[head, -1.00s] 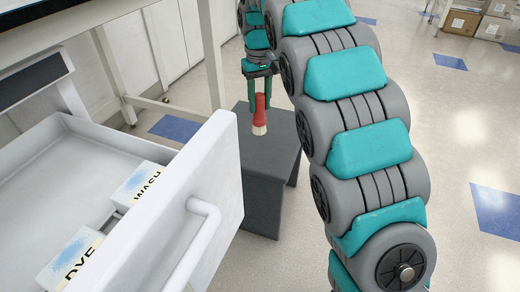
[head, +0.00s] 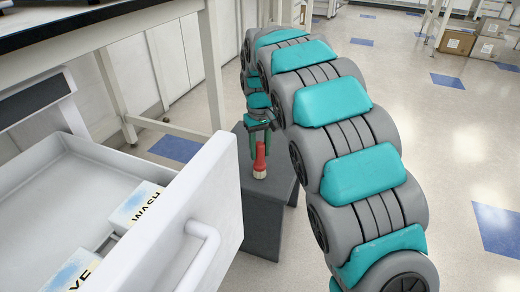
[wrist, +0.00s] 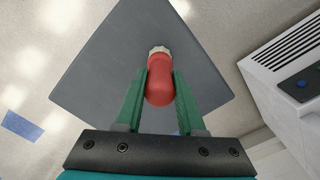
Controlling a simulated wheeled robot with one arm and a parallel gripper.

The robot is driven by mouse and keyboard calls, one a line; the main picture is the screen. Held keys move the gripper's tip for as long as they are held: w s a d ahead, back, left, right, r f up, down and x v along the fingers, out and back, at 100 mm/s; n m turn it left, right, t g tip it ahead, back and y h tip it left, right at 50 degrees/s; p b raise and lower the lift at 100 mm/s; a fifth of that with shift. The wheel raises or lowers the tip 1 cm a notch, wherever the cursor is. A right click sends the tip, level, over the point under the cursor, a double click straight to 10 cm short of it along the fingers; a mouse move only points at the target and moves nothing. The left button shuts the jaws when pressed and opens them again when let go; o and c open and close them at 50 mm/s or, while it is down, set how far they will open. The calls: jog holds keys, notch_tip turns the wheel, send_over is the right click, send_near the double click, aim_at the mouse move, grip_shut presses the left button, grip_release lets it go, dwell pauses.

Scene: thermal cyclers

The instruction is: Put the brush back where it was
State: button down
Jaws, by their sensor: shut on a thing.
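The brush (head: 260,162) has a red handle and pale bristles that point down. My gripper (head: 258,140) is shut on the red handle. In the head view the brush is upright over the dark grey stool (head: 262,218); I cannot tell whether the bristles touch its top. In the wrist view the red handle (wrist: 159,86) lies between the two green fingers (wrist: 159,92), with the pale bristles at its far end. The grey stool top (wrist: 110,70) shows beneath.
An open white drawer (head: 215,190) with a handle stands at the left. A white bench leg (head: 213,75) rises behind the drawer front. Open floor (head: 455,150) lies at the right.

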jog(key=shift+f, duration=0.15)
jog(key=c, duration=0.5)
grip_release()
notch_tip(320, 180, up, 12)
jog(key=shift+r+p, duration=0.1)
jog(key=shift+p, duration=0.25)
jog(key=shift+r, duration=0.1)
